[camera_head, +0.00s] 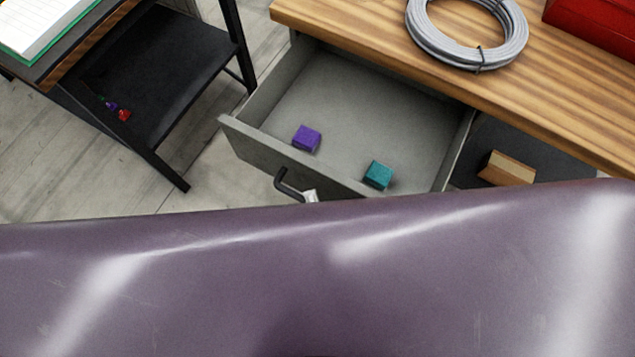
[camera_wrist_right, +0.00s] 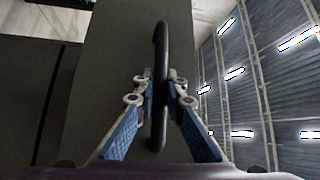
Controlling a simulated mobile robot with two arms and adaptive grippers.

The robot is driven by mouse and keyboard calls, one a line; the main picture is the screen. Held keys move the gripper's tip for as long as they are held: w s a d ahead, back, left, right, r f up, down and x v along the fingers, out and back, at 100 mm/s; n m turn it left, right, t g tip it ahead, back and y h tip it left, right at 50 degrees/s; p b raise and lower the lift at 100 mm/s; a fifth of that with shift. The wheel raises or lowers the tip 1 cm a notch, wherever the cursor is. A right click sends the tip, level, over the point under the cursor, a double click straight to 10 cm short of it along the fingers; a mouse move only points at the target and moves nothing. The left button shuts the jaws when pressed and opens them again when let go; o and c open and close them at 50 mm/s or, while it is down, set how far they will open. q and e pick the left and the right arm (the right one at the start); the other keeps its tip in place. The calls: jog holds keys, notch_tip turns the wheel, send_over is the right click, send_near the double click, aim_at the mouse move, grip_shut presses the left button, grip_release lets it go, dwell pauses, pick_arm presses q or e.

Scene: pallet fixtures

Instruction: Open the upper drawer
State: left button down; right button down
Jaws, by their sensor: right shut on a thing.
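The upper drawer (camera_head: 365,85) is grey and stands pulled out from under the wooden tabletop, its inside showing in the head view. A purple block (camera_head: 307,138) and a teal block (camera_head: 378,174) lie in it. Its black handle (camera_head: 287,184) is on the front panel, partly hidden by my arm. In the right wrist view the handle (camera_wrist_right: 160,50) runs between the blue-padded fingers of my right gripper (camera_wrist_right: 161,95), which is shut on it. In the head view only a small light part of this gripper (camera_head: 311,195) shows. My left gripper is not in view.
The wooden tabletop (camera_head: 330,22) above the drawer carries a grey cable coil (camera_head: 467,55) and a red box (camera_head: 600,25). A tan block (camera_head: 507,168) lies on a dark surface right of the drawer. A black chair-like frame (camera_head: 150,80) stands at the left.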

jog(key=shift+f, duration=0.1)
jog(key=c, duration=2)
grip_release()
jog(key=shift+o, duration=0.2)
